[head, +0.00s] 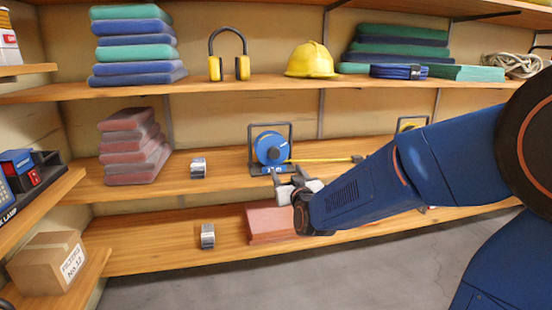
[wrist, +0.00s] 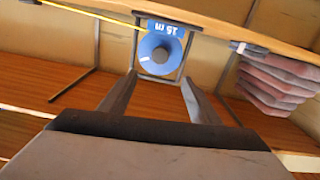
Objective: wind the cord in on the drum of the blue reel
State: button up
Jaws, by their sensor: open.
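The blue reel (head: 268,147) stands in a dark metal frame on the middle shelf. A yellow cord (head: 325,160) runs out from it to the right along the shelf. My gripper (head: 285,178) is in front of and slightly below the reel. Its two fingers (wrist: 160,88) are apart with nothing between them, and the reel lies beyond their tips. I cannot make out a crank handle.
A second, yellow-edged reel (head: 410,124) stands farther right, partly hidden by my arm. Small grey blocks (head: 198,168) and a pink stack (head: 130,145) sit left of the blue reel. A reddish block (head: 268,224) lies on the shelf below. The shelf edge runs below the reel.

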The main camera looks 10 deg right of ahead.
aim_at(275, 153)
jog(key=w, duration=1.7)
jog(key=shift+w, duration=0.15)
jog(key=c, duration=1.1)
